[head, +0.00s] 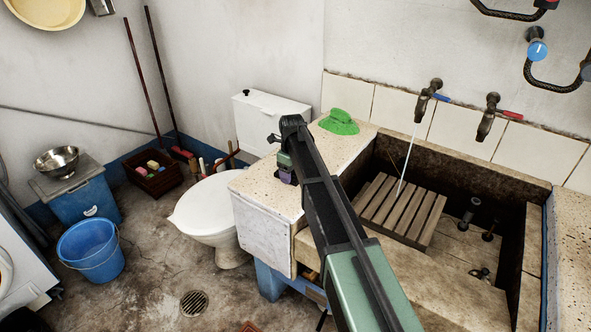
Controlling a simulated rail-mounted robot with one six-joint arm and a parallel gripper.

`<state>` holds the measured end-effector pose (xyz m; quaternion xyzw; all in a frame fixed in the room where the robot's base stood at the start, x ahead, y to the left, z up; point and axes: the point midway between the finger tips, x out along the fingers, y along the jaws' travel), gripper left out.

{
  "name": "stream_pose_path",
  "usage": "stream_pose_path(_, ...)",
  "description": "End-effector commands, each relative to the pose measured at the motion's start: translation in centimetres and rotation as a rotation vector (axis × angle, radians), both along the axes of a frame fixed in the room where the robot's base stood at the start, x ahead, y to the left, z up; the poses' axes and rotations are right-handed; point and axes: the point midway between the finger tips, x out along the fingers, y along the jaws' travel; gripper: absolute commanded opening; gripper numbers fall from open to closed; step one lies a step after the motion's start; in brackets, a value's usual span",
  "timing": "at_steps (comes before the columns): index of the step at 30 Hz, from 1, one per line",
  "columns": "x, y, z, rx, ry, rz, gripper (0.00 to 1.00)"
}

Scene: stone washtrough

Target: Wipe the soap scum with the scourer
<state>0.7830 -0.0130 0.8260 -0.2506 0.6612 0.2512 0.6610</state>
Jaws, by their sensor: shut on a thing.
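My gripper (286,169) is at the far end of my arm, low over the left part of the speckled stone counter (256,184). I cannot make out the soap scum clearly on the pale speckled stone. My arm hides part of the counter to the right of the gripper.
A green object (340,122) lies at the counter's back. Right is the sunken trough (462,168) with a slatted wooden rack (402,208) under a running tap (427,100). A toilet (207,207) stands left of the counter. A blue bucket (91,250) is on the floor.

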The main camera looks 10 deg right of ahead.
Motion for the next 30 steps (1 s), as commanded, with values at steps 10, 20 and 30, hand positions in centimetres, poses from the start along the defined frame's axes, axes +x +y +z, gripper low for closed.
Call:
stream_pose_path(10,-1.9,2.0,-0.2,0.0,0.0,0.001,0.49)
stream_pose_path(20,-2.8,3.2,-0.3,0.001,0.001,0.001,0.49)
stream_pose_path(30,-5.2,5.7,-0.1,0.001,0.001,0.001,0.49)
